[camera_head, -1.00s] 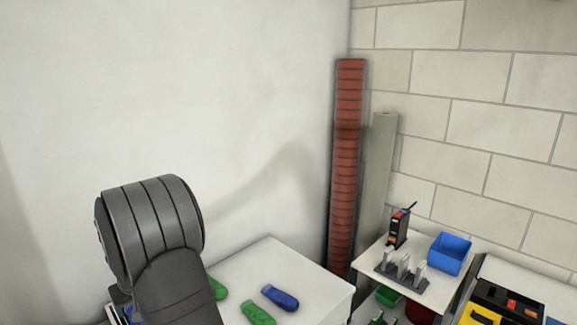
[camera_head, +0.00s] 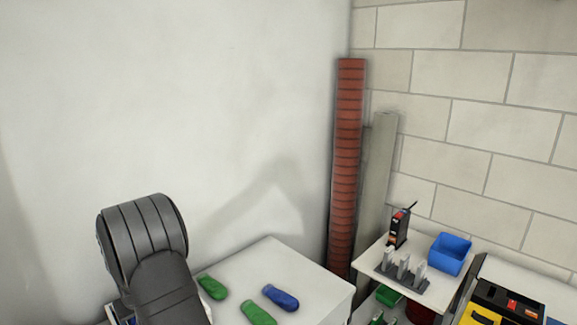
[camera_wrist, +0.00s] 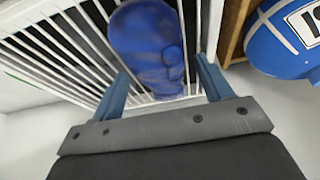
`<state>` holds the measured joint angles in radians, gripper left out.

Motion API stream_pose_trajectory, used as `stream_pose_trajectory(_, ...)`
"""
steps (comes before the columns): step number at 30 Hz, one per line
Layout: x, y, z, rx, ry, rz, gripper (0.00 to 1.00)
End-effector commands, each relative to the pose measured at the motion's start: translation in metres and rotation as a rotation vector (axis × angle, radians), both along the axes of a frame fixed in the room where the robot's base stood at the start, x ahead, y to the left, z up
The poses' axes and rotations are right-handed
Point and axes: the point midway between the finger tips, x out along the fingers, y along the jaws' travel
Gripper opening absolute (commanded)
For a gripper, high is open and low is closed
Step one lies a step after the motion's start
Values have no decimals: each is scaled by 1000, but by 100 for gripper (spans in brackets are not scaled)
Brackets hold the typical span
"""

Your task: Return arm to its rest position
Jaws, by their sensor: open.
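My gripper (camera_wrist: 162,68) shows in the wrist view with its two blue fingers spread apart. A blue head-shaped object (camera_wrist: 147,35) appears in the gap beyond the fingers, against white wire bars. I see no finger closed on it, and the distance to it is hard to tell. In the head view, my dark grey arm is at the lower left, in front of the white wall and beside a white table. The gripper itself is out of that view.
The white table (camera_head: 263,257) holds two green objects (camera_head: 258,313) and a blue one (camera_head: 281,298). To the right are a shelf with a blue bin (camera_head: 450,253) and a yellow case (camera_head: 487,316). A red column (camera_head: 346,170) stands in the corner. A blue rounded object (camera_wrist: 285,40) shows in the wrist view.

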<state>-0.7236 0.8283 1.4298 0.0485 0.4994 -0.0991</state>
Motion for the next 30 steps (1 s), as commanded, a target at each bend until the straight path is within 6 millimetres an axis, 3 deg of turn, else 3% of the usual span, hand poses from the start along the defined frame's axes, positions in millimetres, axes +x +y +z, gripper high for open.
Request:
stream_pose_trajectory(1,2,2,18,9,-10,0,72)
stream_pose_trajectory(5,3,-3,42,7,-9,-3,72)
stream_pose_trajectory(24,22,-114,107,6,-7,-4,72)
stream_pose_trajectory(30,56,-131,99,1,-2,-17,72)
